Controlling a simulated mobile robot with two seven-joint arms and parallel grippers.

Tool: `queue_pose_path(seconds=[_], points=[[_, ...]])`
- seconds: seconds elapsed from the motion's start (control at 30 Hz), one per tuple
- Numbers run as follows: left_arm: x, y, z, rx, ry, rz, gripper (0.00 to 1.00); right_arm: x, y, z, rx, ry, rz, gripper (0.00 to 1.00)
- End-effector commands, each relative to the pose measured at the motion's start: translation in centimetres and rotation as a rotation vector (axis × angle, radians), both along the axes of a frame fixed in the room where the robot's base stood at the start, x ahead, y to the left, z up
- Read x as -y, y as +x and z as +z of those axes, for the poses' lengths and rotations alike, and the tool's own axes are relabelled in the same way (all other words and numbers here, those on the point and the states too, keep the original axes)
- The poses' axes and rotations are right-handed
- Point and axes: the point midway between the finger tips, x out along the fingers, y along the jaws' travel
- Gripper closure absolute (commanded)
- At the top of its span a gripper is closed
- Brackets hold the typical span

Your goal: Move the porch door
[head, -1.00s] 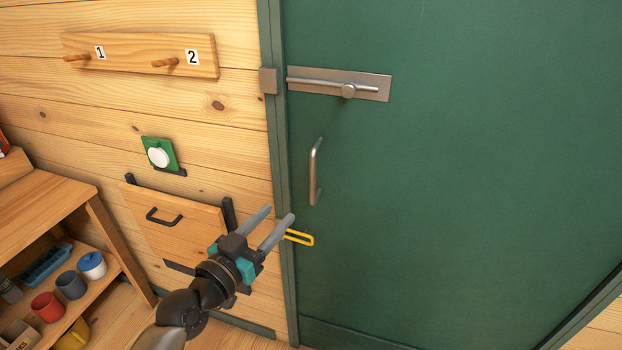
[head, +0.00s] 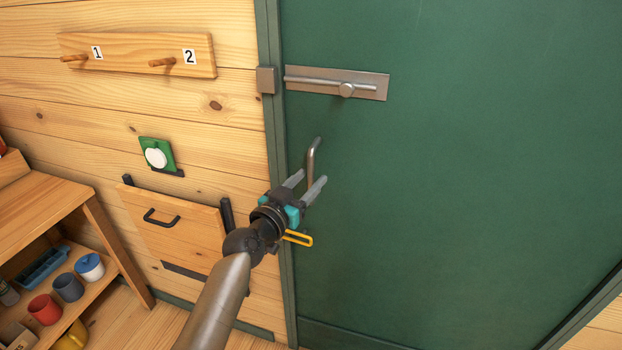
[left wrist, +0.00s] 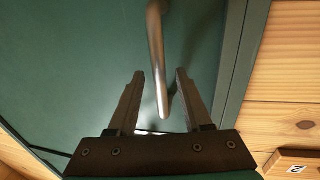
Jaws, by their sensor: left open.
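The green porch door (head: 450,190) fills the right of the head view and looks shut in its frame. A metal bar handle (head: 311,157) is upright near its left edge; its lower part is hidden behind my gripper. My left gripper (head: 308,181) is open at the handle. In the left wrist view the handle (left wrist: 156,60) comes down between the two open fingers (left wrist: 158,85), with space visible on both sides. A metal slide bolt (head: 335,83) sits above the handle, its bar reaching left toward a keeper block (head: 266,80) on the frame. My right gripper is not in view.
A yellow loop (head: 297,238) sits low by the door's left edge. On the wall are a numbered peg board (head: 135,54), a green plate with a white button (head: 156,156) and a wooden panel with a black handle (head: 175,225). A shelf with cups (head: 68,287) stands left.

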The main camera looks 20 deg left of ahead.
Motion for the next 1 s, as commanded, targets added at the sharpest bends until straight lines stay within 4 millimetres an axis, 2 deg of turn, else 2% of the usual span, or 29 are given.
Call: queue_pose_path(seconds=[0.2,0.5,0.93,1.0], points=[[0.28,1.24,0.0,0.0,0.001,0.0,0.5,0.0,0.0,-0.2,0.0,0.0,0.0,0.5],[0.31,1.35,0.01,0.0,0.0,0.0,0.5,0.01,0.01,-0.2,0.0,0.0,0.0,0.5],[0.29,1.32,0.0,0.0,0.001,0.0,0.99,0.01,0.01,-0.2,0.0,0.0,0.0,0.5],[0.29,1.31,0.0,0.0,0.001,0.0,1.0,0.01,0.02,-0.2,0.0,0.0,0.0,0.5]])
